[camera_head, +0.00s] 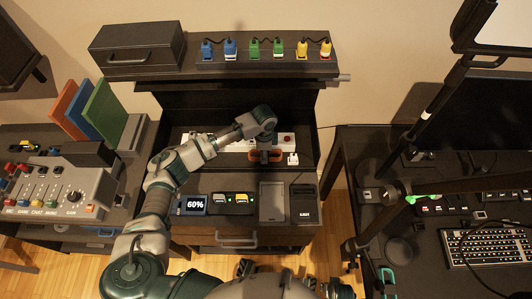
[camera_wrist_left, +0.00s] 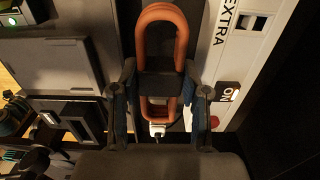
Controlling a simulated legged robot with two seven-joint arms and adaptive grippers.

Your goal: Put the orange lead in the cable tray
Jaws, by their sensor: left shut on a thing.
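The orange lead (camera_wrist_left: 161,28) is a coiled bundle with a dark band around its middle, and a white plug (camera_wrist_left: 157,130) shows just below it. My left gripper (camera_wrist_left: 162,92) is shut on the lead at the band, one finger on each side. In the head view the lead (camera_head: 258,156) shows beneath my left gripper (camera_head: 265,146), in front of the white power strip (camera_head: 235,146). A shallow grey tray (camera_head: 272,202) lies nearer on the desk; I cannot tell if it is the cable tray.
A 60% display (camera_head: 193,204), a dock with lit slots (camera_head: 231,204) and a black box (camera_head: 304,204) flank the grey tray. Several coloured plugs stand on the upper shelf (camera_head: 265,68). A mixer (camera_head: 60,190) is left; a keyboard (camera_head: 485,248) is right.

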